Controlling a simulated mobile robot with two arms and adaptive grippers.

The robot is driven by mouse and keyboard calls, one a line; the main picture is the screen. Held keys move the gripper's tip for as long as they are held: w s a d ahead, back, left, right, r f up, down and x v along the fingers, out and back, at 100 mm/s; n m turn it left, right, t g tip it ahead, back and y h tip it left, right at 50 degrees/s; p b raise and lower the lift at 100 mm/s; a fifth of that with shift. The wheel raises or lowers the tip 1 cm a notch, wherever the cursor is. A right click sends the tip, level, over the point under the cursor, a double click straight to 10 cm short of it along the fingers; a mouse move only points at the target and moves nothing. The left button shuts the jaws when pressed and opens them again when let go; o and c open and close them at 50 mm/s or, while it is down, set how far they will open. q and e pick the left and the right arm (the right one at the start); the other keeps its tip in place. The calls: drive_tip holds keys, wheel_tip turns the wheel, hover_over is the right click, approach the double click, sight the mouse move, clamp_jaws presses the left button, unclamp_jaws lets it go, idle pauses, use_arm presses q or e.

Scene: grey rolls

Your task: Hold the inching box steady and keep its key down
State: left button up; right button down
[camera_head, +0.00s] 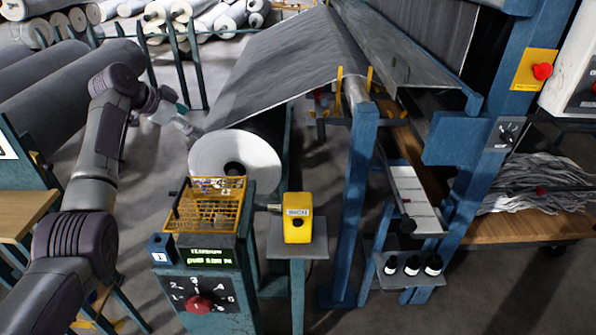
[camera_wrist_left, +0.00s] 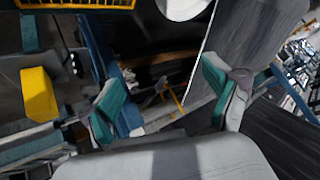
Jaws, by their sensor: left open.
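The inching box (camera_head: 297,218) is yellow with a white label and a dark spot on its front, and stands on a small grey stand (camera_head: 306,250) at the centre. Whether its key is down cannot be told. A yellow block at the left of the left wrist view (camera_wrist_left: 38,95) appears to be the same box. My left gripper (camera_head: 188,128) is open and empty, left of and beyond the box, near the large roll, and does not touch the box. In the left wrist view its teal-padded fingers (camera_wrist_left: 160,97) stand wide apart. My right gripper is out of view.
A control post (camera_head: 206,283) with a red knob and yellow wire basket (camera_head: 210,205) stands left of the box. A large grey roll (camera_head: 258,165) lies behind. A blue frame post (camera_head: 354,220) rises to the right. Small black bottles (camera_head: 412,265) sit on a low shelf.

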use_arm(q)
drive_tip(key=s+d+m+g, duration=0.2)
drive_tip(key=s+d, duration=0.1)
drive_tip(key=d, duration=0.8)
drive_tip(key=m+g+y, duration=0.4)
drive_tip(key=g+y, duration=0.1)
approach(298, 212)
drive_tip(key=w, duration=0.2)
drive_tip(key=shift+w+f, duration=0.2)
drive_tip(key=shift+w, duration=0.15)
drive_tip(key=shift+s+d+f, duration=0.1)
drive_tip(key=shift+s+f, duration=0.05)
drive_tip(key=shift+f, duration=0.1)
wheel_tip(298, 212, down, 12)
drive_tip(key=shift+r, duration=0.2)
